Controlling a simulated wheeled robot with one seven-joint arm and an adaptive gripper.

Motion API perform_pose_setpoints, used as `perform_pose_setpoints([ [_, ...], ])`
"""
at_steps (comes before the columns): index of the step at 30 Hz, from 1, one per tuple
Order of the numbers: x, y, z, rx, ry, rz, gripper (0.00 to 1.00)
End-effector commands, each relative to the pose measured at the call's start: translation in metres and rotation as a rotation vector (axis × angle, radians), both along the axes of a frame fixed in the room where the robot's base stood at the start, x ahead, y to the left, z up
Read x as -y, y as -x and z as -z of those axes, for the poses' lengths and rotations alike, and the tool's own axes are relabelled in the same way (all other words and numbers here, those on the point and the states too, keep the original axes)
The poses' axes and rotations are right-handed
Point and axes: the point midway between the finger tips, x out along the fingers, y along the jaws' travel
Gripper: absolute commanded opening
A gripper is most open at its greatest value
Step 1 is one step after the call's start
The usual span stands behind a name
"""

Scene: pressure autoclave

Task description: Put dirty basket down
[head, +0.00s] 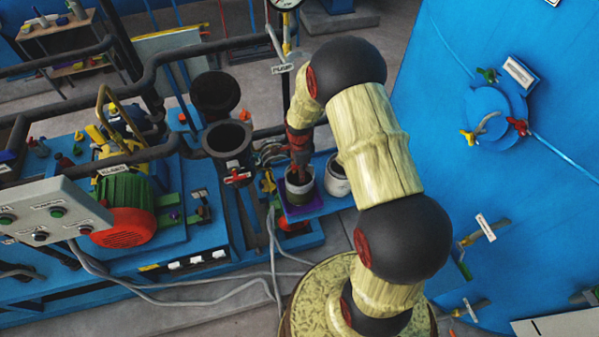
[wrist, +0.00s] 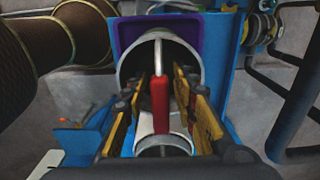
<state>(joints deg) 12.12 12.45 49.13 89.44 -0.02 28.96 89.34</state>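A white cylindrical basket (head: 299,187) sits over the purple pad (head: 297,213) on a blue shelf, under my gripper. In the wrist view the basket's round white rim (wrist: 194,58) shows against the purple pad (wrist: 131,32). Its upright handle (wrist: 160,92) has a red grip. My gripper (wrist: 162,80) has its yellow and black fingers on either side of the red grip, with gaps visible, so it looks open. In the head view my gripper (head: 299,165) is small and the contact is hard to see. Which basket is dirty cannot be told.
A second white container (head: 337,178) stands close to the right on the same shelf. A dark open vessel (head: 228,140) with its lid (head: 215,94) raised is to the left. A blue panel with valves (head: 495,115) is at the right. Pipes and a green-red motor (head: 125,210) fill the left.

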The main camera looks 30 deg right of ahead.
Motion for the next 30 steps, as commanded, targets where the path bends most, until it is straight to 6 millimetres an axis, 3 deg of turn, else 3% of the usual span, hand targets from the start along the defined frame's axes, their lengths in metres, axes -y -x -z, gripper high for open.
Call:
perform_pose_setpoints([
  [7, 0.0, -0.002, -0.018, 0.005, 0.001, 0.0, 0.28],
  [18, 0.0, -0.001, -0.091, 0.004, 0.001, 0.0, 0.28],
  [28, -0.001, 0.0, -0.128, 0.006, 0.001, -0.017, 0.28],
  [30, -0.005, 0.001, -0.143, 0.022, 0.006, -0.062, 0.28],
])
